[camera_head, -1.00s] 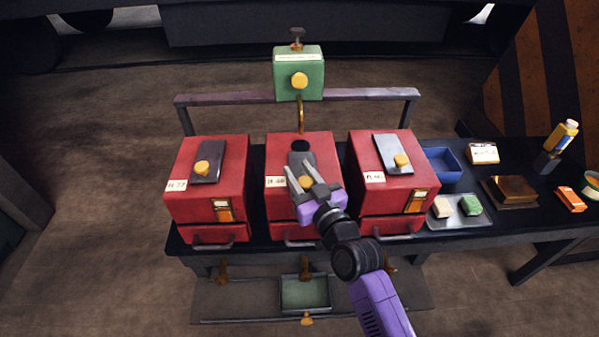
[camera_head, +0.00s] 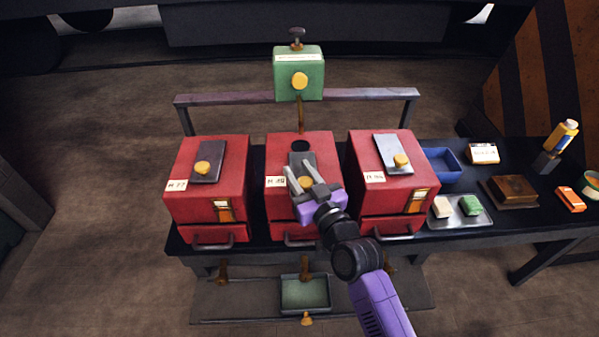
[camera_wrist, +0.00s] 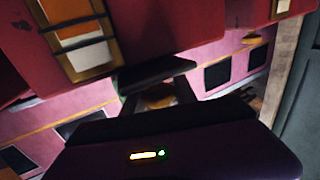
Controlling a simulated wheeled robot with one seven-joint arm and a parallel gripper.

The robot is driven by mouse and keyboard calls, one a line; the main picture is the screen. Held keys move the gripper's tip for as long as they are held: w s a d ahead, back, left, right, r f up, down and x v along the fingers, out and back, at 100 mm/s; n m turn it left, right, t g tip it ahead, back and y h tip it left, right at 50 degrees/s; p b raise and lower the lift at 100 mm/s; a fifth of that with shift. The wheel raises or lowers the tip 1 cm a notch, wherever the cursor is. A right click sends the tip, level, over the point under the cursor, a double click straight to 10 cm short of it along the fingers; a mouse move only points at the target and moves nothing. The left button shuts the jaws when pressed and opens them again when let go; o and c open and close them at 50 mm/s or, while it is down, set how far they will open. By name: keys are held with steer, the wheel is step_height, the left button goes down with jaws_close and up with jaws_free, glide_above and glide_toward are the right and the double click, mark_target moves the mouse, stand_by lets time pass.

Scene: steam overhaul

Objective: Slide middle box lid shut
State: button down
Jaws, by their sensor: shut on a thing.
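The middle red box (camera_head: 269,207) stands between two other red boxes on the dark bench. Its dark lid (camera_head: 301,158) lies on the sloping top, and a round dark hole (camera_head: 300,145) shows open just beyond the lid's far edge. My gripper (camera_head: 299,176) is over the lid, its two grey fingers shut on the lid's yellow knob (camera_head: 305,183). The fingers and purple palm hide much of the lid's near part. In the wrist view, an amber rounded shape (camera_wrist: 160,96) shows between the dark fingers.
The left red box (camera_head: 190,212) and right red box (camera_head: 385,200) stand close on either side, each with a knobbed lid. A green box (camera_head: 299,68) on a rail is behind. A blue bin (camera_head: 441,165) and a tray (camera_head: 460,219) are to the right.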

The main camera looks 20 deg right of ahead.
mark_target(298, 162)
steer(key=w+b, duration=0.1)
steer(key=w, duration=0.1)
steer(key=w+d+b, duration=0.1)
steer(key=w+b, duration=0.1)
steer(key=w+d+b, duration=0.1)
steer(key=w+b, duration=0.1)
steer(key=shift+f, duration=0.15)
steer(key=shift+w+d+r, duration=0.1)
steer(key=shift+w+r, duration=0.1)
steer(key=shift+w, duration=0.05)
steer(key=c, duration=1)
jaws_free()
steer(key=shift+c, duration=0.2)
steer(key=s, duration=0.6)
steer(key=shift+s+d+f, duration=0.1)
steer(key=shift+s+d, duration=0.15)
steer(key=shift+s, duration=0.6)
